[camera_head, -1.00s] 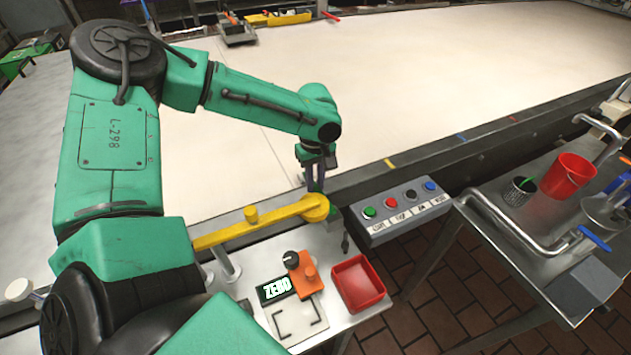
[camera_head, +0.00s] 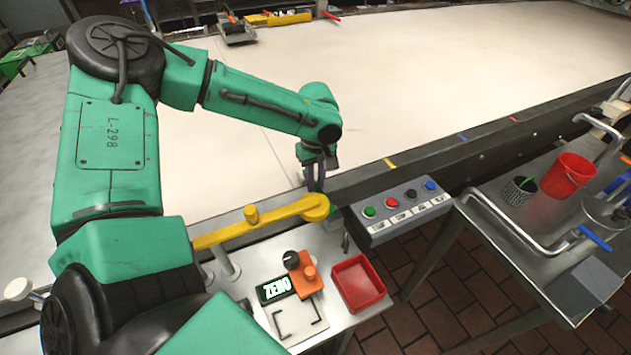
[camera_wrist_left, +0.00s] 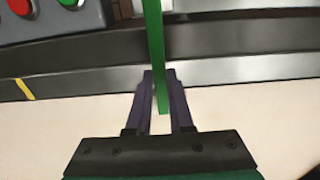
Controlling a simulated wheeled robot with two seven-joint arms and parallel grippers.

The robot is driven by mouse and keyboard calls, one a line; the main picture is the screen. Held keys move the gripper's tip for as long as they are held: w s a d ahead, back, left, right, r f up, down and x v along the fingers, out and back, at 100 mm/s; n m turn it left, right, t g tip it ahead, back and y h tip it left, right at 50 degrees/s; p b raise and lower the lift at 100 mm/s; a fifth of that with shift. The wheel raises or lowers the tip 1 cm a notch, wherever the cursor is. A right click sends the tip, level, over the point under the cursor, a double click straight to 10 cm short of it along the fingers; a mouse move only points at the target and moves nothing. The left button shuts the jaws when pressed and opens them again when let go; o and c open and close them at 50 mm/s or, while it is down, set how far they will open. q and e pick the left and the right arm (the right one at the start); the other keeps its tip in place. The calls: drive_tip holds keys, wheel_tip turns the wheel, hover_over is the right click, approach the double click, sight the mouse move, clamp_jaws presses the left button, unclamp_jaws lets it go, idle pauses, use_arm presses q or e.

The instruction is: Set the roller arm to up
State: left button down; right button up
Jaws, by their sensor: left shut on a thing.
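A yellow arm (camera_head: 270,217) with a knob on top and a round end lies roughly level across the near edge of the long cream belt; I cannot tell for sure if it is the roller arm. My left gripper (camera_head: 316,186) points down just behind that round end, and its fingertips are partly hidden there. In the left wrist view my left gripper (camera_wrist_left: 160,78) has its two purple fingers closed on a thin green bar (camera_wrist_left: 156,40). The bar runs up out of the top of that picture. My right gripper is not in view.
A button box (camera_head: 400,212) is close to the right of the gripper. A red tray (camera_head: 358,283), an orange block (camera_head: 307,280) and a ZERO display (camera_head: 274,290) are on the near table. A red bucket (camera_head: 569,176) stands on the right table. The belt (camera_head: 420,90) beyond is clear.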

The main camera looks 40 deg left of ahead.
sight(318, 188)
use_arm(q)
drive_tip(key=shift+d+r+t+y+b, duration=0.25)
drive_tip(key=shift+r+t+y+b, duration=0.25)
drive_tip(key=shift+r+y+b, duration=0.35)
drive_tip(key=y+b, duration=0.1)
drive_tip(key=r+t+b, duration=0.1)
drive_tip(key=y+b, duration=0.1)
drive_tip(key=shift+s+d+r+y+b, duration=0.25)
drive_tip(key=shift+d+r+y+b, duration=0.05)
drive_tip(key=shift+d+y+b, duration=0.1)
drive_tip(key=shift+s+d+r+t+y+b, duration=0.15)
drive_tip(key=shift+d+r+t+y+b, duration=0.1)
drive_tip(key=shift+r+y+b, duration=0.25)
drive_tip(key=shift+s+d+r+t+y+b, duration=0.15)
drive_tip(key=shift+r+t+b, duration=0.1)
drive_tip(key=shift+b, duration=0.3)
drive_tip(key=shift+a, duration=0.1)
drive_tip(key=c, duration=0.8)
unclamp_jaws()
drive_tip(key=shift+r, duration=0.15)
drive_tip(key=v, duration=1.4)
drive_tip(key=shift+d, duration=0.25)
